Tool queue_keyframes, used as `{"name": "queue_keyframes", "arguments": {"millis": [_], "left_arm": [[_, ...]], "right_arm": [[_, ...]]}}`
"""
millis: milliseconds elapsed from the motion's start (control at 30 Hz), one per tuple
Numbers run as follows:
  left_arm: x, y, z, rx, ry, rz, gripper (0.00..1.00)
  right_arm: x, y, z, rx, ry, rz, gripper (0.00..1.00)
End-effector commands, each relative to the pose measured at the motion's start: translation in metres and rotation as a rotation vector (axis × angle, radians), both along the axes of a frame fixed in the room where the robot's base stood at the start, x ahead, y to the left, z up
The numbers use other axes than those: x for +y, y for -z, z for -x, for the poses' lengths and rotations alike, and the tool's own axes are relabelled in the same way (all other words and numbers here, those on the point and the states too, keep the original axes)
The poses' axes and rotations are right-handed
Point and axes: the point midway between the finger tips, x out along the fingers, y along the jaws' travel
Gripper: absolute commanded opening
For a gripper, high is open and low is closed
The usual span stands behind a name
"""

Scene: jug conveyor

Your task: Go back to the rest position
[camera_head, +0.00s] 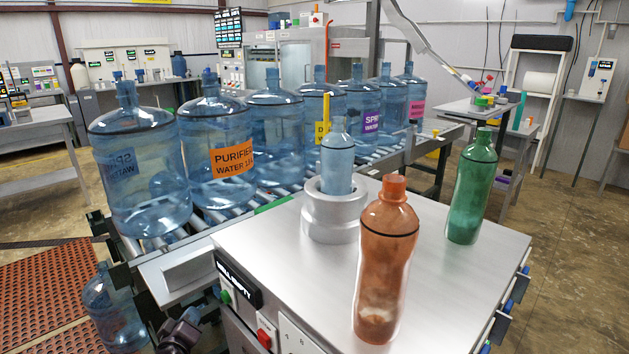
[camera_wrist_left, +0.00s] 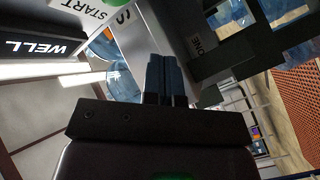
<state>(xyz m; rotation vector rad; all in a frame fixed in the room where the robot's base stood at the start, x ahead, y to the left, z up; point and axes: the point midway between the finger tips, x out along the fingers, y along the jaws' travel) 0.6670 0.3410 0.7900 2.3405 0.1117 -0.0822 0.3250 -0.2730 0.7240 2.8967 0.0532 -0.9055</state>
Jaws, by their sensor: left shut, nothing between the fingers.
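My left gripper (camera_head: 190,322) is low at the bottom left of the head view, in front of the conveyor side and left of the steel cabinet. In the left wrist view its dark fingers (camera_wrist_left: 166,78) are together, with nothing between them. My right gripper is in neither view. On the cabinet top (camera_head: 290,262) stand an orange bottle (camera_head: 383,262), a green bottle (camera_head: 470,190) and a small blue bottle (camera_head: 338,165), which sits in a round metal holder (camera_head: 332,215). All are upright and apart from my gripper.
Several large blue water jugs (camera_head: 135,175) stand in a row on the roller conveyor (camera_head: 190,245). Another jug (camera_head: 112,310) is low at the left, near my left gripper. The cabinet front carries a sign (camera_head: 237,279) and a red button (camera_head: 266,334). A red grated mat (camera_head: 45,290) lies on the floor left.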

Motion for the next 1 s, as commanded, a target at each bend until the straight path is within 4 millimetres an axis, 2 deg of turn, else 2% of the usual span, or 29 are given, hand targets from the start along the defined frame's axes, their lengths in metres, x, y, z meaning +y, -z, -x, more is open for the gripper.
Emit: {"name": "queue_keyframes", "arguments": {"millis": [167,267,467,667,833,1000], "left_arm": [[-0.023,-0.031,-0.003,0.003,0.084,-0.224,0.00],[-0.035,-0.037,0.010,0.018,0.123,-0.345,0.00],[-0.051,-0.030,0.056,0.080,0.186,-0.558,0.00],[-0.063,-0.011,0.123,0.171,0.242,-0.736,0.00],[-0.070,0.008,0.195,0.266,0.289,-0.846,0.00],[-0.074,0.025,0.264,0.357,0.324,-0.875,0.00]], "right_arm": [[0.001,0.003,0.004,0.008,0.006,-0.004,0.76],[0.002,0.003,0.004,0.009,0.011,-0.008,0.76],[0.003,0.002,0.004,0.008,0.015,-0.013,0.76],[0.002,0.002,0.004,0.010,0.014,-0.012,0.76],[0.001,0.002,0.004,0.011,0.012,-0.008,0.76],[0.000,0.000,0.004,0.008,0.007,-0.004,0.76]]}}
